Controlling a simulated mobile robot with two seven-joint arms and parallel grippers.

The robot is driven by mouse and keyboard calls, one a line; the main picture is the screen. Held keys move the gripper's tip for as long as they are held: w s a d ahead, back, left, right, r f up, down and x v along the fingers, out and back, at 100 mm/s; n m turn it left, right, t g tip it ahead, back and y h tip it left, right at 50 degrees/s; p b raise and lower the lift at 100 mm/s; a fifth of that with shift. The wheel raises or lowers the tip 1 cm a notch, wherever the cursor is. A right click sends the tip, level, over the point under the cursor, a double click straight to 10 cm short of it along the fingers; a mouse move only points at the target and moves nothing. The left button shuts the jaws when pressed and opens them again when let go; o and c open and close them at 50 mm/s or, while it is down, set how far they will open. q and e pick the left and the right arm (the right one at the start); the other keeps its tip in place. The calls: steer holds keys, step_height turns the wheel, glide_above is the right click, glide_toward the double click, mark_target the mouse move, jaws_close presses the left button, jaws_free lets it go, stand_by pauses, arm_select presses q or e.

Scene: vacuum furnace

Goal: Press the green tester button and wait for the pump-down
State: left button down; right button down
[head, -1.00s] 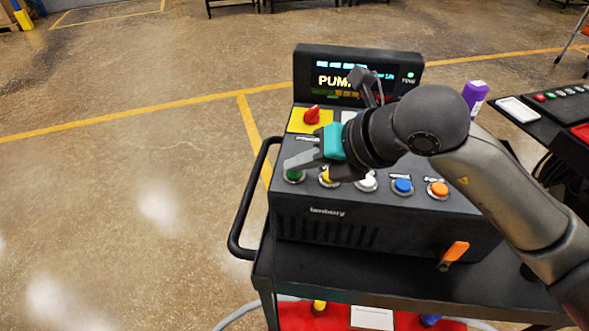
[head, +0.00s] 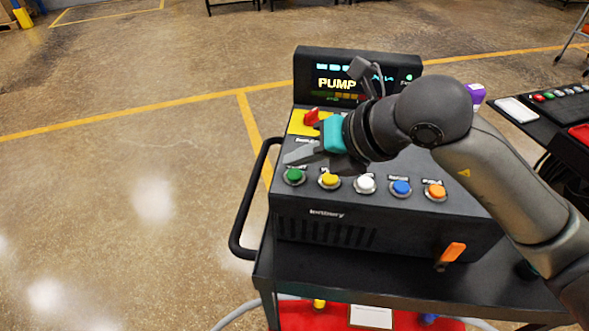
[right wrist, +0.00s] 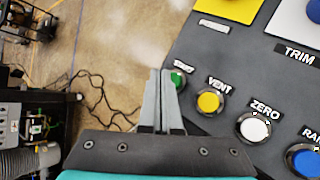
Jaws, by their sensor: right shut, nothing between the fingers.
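The green button (head: 294,176) is at the left end of a row of buttons on the front of the dark tester box (head: 300,229). It also shows in the right wrist view (right wrist: 178,79), partly hidden behind my fingertips. My right gripper (head: 290,157) is shut and empty, just above and behind the green button in the head view, apart from it. The tester's screen (head: 337,84) is lit and reads "PUMP" in yellow, partly covered by my wrist. My left gripper is not in view.
Yellow (head: 329,180), white (head: 365,183), blue (head: 401,187) and orange (head: 436,191) buttons continue the row. A red knob (head: 311,117) sits behind my gripper. The box stands on a black cart with a side handle (head: 243,215). The floor at left is clear.

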mark_target(299, 184)
step_height(299, 184, up, 5)
steer(key=p, duration=0.3)
steer(key=shift+f, duration=0.1)
stand_by(0.4)
